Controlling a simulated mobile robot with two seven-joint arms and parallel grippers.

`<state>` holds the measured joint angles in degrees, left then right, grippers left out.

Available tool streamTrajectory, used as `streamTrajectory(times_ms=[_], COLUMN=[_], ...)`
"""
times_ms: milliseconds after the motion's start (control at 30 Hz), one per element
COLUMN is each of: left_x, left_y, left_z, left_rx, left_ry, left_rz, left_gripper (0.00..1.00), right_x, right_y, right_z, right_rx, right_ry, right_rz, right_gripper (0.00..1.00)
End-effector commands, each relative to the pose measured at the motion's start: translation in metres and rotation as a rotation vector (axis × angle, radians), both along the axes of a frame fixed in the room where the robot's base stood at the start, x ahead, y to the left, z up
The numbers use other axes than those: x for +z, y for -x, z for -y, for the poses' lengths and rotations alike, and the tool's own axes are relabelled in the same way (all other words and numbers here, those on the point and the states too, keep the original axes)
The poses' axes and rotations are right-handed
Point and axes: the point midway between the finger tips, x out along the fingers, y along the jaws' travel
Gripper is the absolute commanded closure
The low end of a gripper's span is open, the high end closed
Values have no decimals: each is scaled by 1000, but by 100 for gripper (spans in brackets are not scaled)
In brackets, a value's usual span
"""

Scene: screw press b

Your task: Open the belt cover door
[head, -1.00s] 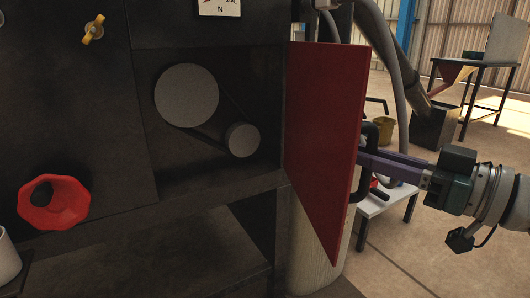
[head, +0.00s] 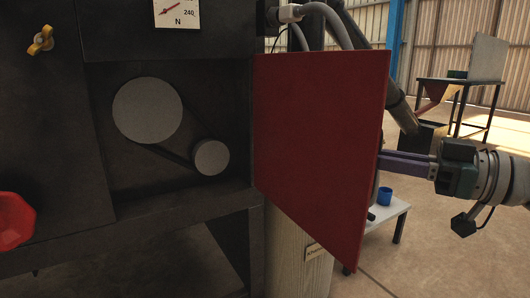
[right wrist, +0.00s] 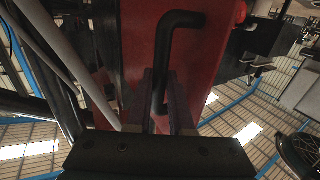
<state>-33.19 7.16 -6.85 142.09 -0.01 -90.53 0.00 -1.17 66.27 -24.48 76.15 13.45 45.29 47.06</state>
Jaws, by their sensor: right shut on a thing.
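The red belt cover door (head: 318,150) stands swung open on the right side of the dark press housing. Its inner face shows in the head view, and the recess with two grey pulleys (head: 148,110) and a belt is exposed. My right gripper (head: 384,162) reaches in from the right behind the door's free edge, its fingertips hidden by the door. In the right wrist view, the black handle (right wrist: 163,62) on the red door (right wrist: 200,75) lies between the purple fingers of my right gripper (right wrist: 163,105), which is shut on it. My left gripper is not in view.
A small white table (head: 395,222) with a blue cup (head: 385,196) stands behind the door. A light, ribbed cylinder (head: 290,245) stands below the door. A hopper stand (head: 470,95) is at the back right. Open floor lies to the right.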

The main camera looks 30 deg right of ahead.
Motion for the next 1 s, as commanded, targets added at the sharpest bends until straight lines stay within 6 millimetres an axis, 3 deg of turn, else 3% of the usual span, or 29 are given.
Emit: streamTrajectory(times_ms=[100, 133, 333, 667, 1000], left_x=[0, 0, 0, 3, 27], left_y=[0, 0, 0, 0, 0], left_z=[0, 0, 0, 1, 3], left_rx=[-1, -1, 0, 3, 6], left_ry=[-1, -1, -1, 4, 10], left_rz=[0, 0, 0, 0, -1], left_gripper=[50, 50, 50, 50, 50], right_x=[-1, -1, -1, 0, 1], right_y=[0, 0, 0, 4, 54], right_z=[0, 0, 0, 2, 35], right_rx=[-3, -3, -2, -1, -3], right_ry=[0, 0, 0, 2, 3], right_rz=[-4, -4, -2, -3, -9], right_gripper=[100, 78, 56, 55, 55])
